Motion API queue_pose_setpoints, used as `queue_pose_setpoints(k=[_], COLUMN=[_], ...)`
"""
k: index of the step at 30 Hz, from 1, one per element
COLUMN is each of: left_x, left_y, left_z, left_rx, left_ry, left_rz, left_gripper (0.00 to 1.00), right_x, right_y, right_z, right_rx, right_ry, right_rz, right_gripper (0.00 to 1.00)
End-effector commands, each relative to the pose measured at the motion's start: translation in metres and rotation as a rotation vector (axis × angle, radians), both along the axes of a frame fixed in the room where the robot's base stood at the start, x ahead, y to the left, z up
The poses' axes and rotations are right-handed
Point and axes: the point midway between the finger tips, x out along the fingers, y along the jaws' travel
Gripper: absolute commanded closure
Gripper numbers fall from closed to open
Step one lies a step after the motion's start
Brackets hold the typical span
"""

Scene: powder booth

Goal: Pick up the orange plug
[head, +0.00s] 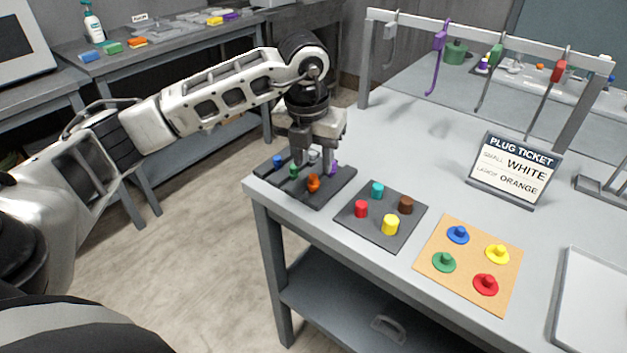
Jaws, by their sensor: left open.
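The orange plug (313,184) stands in a dark rack (335,191) at the left corner of the table. My left gripper (313,163) points down over the rack, open, with its fingertips behind the orange plug in the picture. A pale plug (313,155) shows partly between the fingers. A green plug (294,171), a blue plug (278,160) and a purple plug (333,168) also sit in the rack. Whether the fingers touch any plug I cannot tell. My right gripper is not in view.
A dark mat (376,233) with coloured cylinders and a tan board (430,270) with coloured knobbed discs lie right of the rack. A ticket sign (514,170) reads small white, large orange. A rail (480,35) with hanging hooks stands behind. A pale tray (595,300) lies at right.

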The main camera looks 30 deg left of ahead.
Motion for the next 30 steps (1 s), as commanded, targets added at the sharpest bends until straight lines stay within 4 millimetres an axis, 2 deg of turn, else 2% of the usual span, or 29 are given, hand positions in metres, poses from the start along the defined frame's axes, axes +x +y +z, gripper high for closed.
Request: queue_pose_setpoints(k=[7,16,18,21,30], left_x=[0.005,0.007,0.007,0.007,0.007], left_y=[0.003,0.003,0.003,0.003,0.003], left_z=[-0.034,-0.039,-0.039,-0.038,-0.038], left_rx=[-0.001,-0.001,-0.001,-0.001,-0.001], left_ry=[0.004,0.001,0.001,0.001,0.001], left_rz=[0.000,-0.001,-0.001,0.000,0.000], left_gripper=[0.58,0.58,0.77,1.00,1.00], right_x=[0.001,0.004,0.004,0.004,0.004], right_y=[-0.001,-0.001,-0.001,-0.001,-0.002], right_z=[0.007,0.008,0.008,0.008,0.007], right_rx=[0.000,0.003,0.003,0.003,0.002], right_ry=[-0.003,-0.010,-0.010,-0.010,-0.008], right_rz=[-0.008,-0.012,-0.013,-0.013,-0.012], right_gripper=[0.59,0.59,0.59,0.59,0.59])
